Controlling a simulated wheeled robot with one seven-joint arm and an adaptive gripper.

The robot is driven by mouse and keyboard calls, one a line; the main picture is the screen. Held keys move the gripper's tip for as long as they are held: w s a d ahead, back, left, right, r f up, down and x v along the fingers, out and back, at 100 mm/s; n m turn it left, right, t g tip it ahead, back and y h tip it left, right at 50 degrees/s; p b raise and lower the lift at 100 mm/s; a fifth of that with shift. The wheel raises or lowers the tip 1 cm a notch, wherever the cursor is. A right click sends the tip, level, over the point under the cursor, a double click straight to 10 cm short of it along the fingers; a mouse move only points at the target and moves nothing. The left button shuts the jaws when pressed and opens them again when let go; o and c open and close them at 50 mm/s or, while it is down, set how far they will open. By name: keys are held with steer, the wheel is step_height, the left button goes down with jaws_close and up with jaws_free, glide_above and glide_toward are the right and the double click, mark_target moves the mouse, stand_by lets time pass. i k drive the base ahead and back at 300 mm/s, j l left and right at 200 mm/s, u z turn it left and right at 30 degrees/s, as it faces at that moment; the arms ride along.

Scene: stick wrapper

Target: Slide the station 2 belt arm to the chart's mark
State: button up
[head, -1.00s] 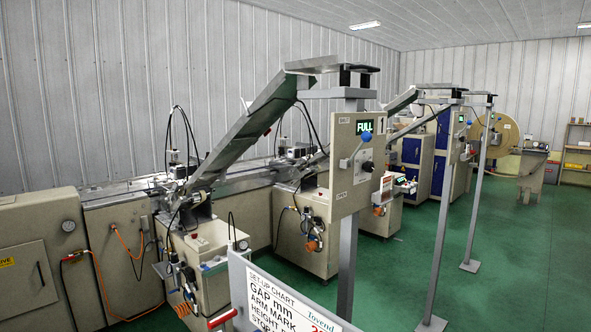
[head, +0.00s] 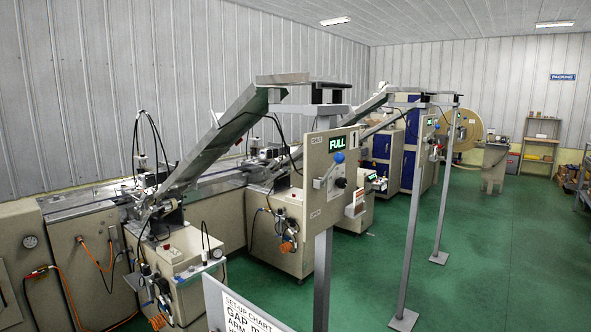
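In the head view, a set-up chart (head: 250,315) on a white board stands at the bottom, cut off by the frame edge. Its readable words include "SET-UP CHART", "GAP" and "ARM"; the values are out of frame. A sloped metal chute (head: 225,130) rises to the post top. Similar posts and panels stand behind. I cannot tell which unit is station 2 or see its belt arm clearly. My gripper is not in view.
Beige machine cabinets (head: 185,275) line the left side with hoses and cables. Grey posts with foot plates (head: 404,320) stand on the green floor (head: 490,260). The floor on the right is open. Shelves (head: 540,150) stand at the back right.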

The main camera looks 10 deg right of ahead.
mark_target(275, 161)
steer(key=l+z, duration=0.3)
steer(key=l, duration=0.15)
steer(key=i+l+z, duration=0.25)
steer(key=l, duration=0.2)
steer(key=l+z, duration=0.3)
steer(key=l, duration=0.15)
steer(key=i+l+u, duration=0.1)
steer(key=i, duration=0.45)
steer(key=i+l+u, duration=0.1)
steer(key=i+l, duration=0.2)
steer(key=i, duration=0.2)
steer(key=i+l, duration=0.3)
steer(key=i, duration=0.25)
steer(key=i+l+u, duration=0.15)
steer(key=i, duration=0.35)
steer(key=i+j+u, duration=0.2)
steer(key=i+u, duration=0.55)
steer(key=i, duration=0.3)
steer(key=i+u, duration=0.4)
steer(key=i+l+u, duration=0.35)
steer(key=i, duration=0.25)
steer(key=i+u, duration=0.1)
steer(key=i, duration=0.6)
steer(key=i+l, duration=0.1)
steer(key=i, duration=0.65)
steer(key=i+u, duration=0.15)
steer(key=i, duration=0.55)
steer(key=i+l+u, duration=0.25)
steer(key=i, duration=0.3)
